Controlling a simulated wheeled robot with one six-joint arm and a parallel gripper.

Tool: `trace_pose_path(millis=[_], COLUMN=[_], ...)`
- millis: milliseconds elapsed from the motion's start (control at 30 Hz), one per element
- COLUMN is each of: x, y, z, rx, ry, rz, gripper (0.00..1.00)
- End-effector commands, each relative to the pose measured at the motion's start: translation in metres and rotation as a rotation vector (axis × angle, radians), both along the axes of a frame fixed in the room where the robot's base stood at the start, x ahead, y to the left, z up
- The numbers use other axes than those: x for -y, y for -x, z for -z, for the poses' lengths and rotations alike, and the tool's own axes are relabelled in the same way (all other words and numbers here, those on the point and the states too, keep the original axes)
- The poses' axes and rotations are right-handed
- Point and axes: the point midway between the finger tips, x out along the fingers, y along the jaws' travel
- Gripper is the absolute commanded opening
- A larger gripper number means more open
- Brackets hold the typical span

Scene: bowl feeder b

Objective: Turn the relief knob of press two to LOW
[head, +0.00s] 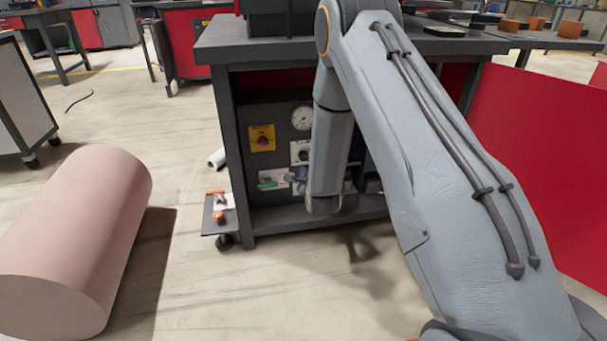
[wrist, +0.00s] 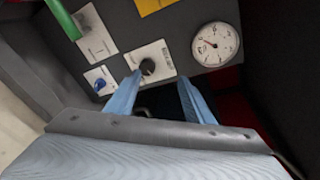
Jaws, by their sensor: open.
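A control panel (head: 282,108) is under the dark bench. On it, a black knob (wrist: 148,67) sits on a white plate (wrist: 162,54); the plate also shows in the head view (head: 298,148), partly behind my arm. The lettering and the press number are too small to read, so I cannot tell if this is the relief knob of press two. My gripper (wrist: 160,79) is open and empty. In the wrist view its left fingertip is close by the knob, the right one off to the right; contact cannot be told.
A round gauge (wrist: 215,45), a yellow plate with a dark red knob (head: 262,138), a green handle (head: 271,182) and a blue knob (wrist: 100,84) are close around. Open floor lies in front.

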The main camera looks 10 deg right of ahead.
Motion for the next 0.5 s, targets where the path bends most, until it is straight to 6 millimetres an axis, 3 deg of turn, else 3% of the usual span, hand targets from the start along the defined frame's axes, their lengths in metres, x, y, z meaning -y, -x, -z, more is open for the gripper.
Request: trace_pose_path(millis=[33,200,500], x=[0.0,0.0,0.001], y=[-0.007,-0.015,-0.027], z=[0.026,0.054,0.062], rx=[0.04,0.158,0.217], ry=[-0.053,-0.202,-0.274], rz=[0.012,0.037,0.041], gripper=[0.48,0.48,0.48])
